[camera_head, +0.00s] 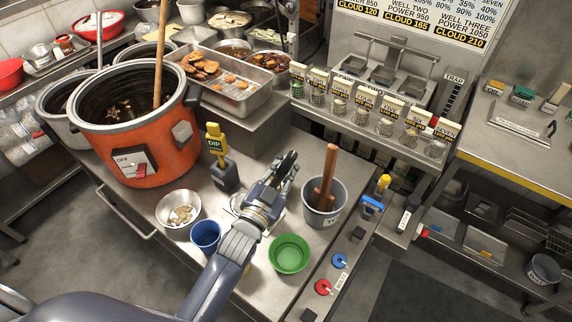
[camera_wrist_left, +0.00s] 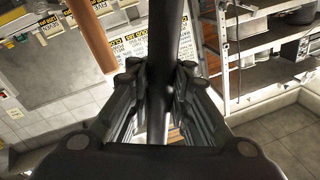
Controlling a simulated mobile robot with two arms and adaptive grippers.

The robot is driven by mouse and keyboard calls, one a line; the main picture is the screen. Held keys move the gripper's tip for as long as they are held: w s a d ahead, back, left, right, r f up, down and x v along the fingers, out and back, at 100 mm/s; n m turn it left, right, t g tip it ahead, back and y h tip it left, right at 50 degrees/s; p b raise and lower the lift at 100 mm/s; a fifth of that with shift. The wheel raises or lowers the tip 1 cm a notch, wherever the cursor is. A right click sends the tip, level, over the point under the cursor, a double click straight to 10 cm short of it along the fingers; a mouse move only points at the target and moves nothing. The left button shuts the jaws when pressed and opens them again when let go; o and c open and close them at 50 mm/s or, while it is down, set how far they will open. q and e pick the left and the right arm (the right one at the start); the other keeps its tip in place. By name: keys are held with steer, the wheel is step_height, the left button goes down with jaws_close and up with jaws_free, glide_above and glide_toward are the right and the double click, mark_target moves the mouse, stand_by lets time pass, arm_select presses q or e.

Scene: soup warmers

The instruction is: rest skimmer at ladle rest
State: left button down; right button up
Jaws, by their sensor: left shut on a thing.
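My left gripper (camera_head: 288,160) is above the steel counter, between the yellow-topped DIP holder and a grey bucket (camera_head: 323,203). In the left wrist view its fingers (camera_wrist_left: 160,80) are shut around a dark upright rod (camera_wrist_left: 168,35), which looks like the skimmer's handle. The skimmer's head is not clearly visible. In the head view the held rod is mostly hidden by my gripper. A brown wooden handle (camera_head: 327,170) stands in the grey bucket. I cannot tell which object is the ladle rest. My right gripper is in neither view.
A large orange soup warmer (camera_head: 140,150) stands to the left. The DIP holder (camera_head: 222,165), a bowl (camera_head: 180,208), a blue cup (camera_head: 206,236) and a green bowl (camera_head: 289,254) surround my gripper. A rack of labelled jars (camera_head: 365,105) is behind.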

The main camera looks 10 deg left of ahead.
arm_select(q)
steer(key=shift+f, duration=0.25)
stand_by(0.3)
steer(key=c, duration=1.4)
jaws_free()
steer(key=shift+f, duration=0.1)
steer(key=v, duration=1.2)
steer(key=shift+s, duration=0.1)
